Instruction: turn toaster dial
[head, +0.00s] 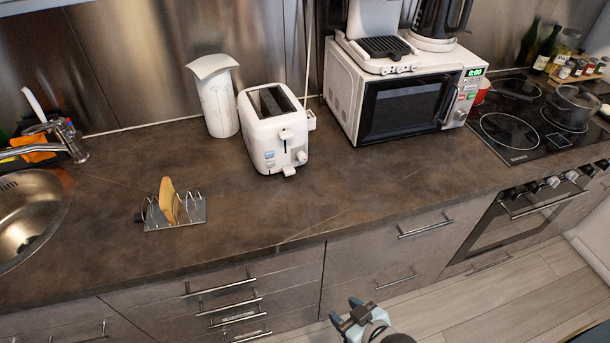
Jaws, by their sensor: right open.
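The white toaster (272,128) stands upright on the dark counter, left of the microwave. Its slots face up and look empty. Its dial (301,157) is a small round knob low on the right of the end that faces me. A lever (286,135) and a small tab sit on that same end. My right gripper (351,314) is open at the bottom of the view, in front of the drawers and below the counter edge, well apart from the toaster. My left gripper is not in view.
A toast rack (175,215) with one slice stands at the front left, near the sink (28,215). A microwave (408,100) carrying a grill is right. The counter (330,205) before the toaster is clear.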

